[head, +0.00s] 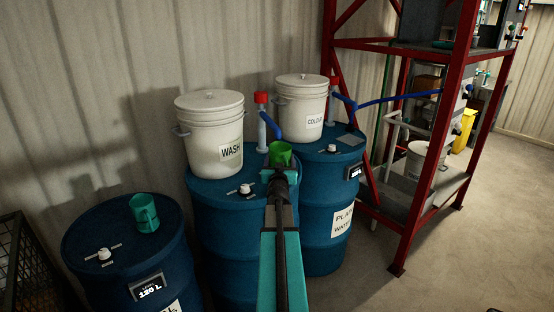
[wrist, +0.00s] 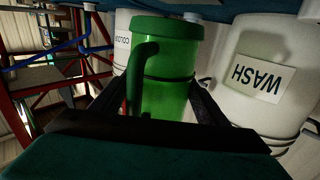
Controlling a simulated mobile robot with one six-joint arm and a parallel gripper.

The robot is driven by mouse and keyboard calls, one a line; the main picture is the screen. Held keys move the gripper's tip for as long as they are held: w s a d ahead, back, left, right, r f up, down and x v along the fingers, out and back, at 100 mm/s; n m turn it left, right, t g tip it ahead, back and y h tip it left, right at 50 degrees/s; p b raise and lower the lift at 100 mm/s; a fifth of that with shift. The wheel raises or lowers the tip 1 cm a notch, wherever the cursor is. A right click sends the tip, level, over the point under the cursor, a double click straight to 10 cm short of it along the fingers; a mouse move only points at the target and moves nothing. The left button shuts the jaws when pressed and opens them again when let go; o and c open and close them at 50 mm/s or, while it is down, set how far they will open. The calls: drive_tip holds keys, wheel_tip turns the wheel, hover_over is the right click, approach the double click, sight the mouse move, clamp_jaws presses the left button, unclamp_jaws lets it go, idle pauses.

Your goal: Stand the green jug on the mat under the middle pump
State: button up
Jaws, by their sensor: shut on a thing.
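The green jug (head: 281,153) is in my gripper (head: 280,170), above the middle blue drum (head: 215,195). In the wrist view my gripper (wrist: 160,88) is shut around the body of the green jug (wrist: 172,62), with its handle towards the camera. That view is upside down. The middle pump (head: 262,125), with a red cap and a blue spout, stands on the middle drum just behind the jug. No mat shows clearly under its spout; the jug and my arm cover that area. I cannot tell whether the jug touches anything below.
A white WASH bucket (head: 210,130) stands left of the pump and a COLOUR bucket (head: 300,108) behind right. A teal jug (head: 145,213) stands on the left drum (head: 80,235). The right drum (head: 340,185) bears another pump (head: 333,105) and a grey mat (head: 350,140). A red rack (head: 400,220) stands right.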

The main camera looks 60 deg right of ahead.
sight(278, 150)
drive_tip(key=w+p+x, duration=0.1)
drive_tip(key=x, duration=0.7)
drive_tip(key=shift+f, duration=0.35)
drive_tip(key=shift+a, duration=0.1)
drive_tip(key=shift+w+d+p, duration=0.35)
drive_tip(key=shift+d, duration=0.05)
drive_tip(key=shift+a+f, duration=0.1)
drive_tip(key=shift+f, duration=1.65)
drive_tip(key=shift+f, duration=0.15)
drive_tip(key=o, duration=1.5)
drive_tip(key=shift+c, duration=0.2)
drive_tip(key=shift+s+a, duration=0.1)
drive_tip(key=shift+s, duration=0.05)
